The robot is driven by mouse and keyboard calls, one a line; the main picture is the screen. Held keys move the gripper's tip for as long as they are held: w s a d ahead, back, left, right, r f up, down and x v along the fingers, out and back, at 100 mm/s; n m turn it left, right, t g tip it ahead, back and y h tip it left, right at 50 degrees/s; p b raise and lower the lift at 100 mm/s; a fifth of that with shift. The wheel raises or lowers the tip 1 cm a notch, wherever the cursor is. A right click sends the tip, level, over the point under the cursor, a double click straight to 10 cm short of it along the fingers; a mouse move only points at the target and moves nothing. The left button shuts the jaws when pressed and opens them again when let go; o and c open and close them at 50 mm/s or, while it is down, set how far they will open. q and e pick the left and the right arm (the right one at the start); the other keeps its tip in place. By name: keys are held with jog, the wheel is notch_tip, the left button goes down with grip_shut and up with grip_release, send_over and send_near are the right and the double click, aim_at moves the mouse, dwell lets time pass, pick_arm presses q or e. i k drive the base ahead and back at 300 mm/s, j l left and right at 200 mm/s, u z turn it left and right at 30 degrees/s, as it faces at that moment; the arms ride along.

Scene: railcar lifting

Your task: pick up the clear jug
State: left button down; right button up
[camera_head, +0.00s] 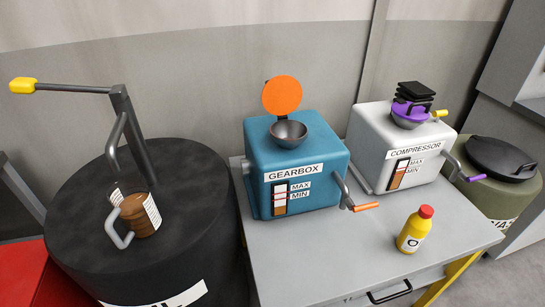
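The clear jug (137,214) stands on top of the large black drum (75,210) at the left. It holds brown liquid, has white scale labels on its sides, and its grey handle (117,236) points toward the front left. The drum's pump spout (117,140) comes down just behind and above the jug. Neither of my grippers is in view, and nothing is seen holding the jug.
A pump lever with a yellow grip (22,85) reaches out over the drum. Right of it, a grey table (310,255) carries a teal gearbox (298,165), a white compressor (385,130) and a yellow bottle (414,232). A green drum (500,195) stands at the right.

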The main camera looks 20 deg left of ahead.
aim_at(131, 199)
jog(key=u, duration=1.8)
jog(key=i+l, duration=0.25)
jog(key=l, duration=0.15)
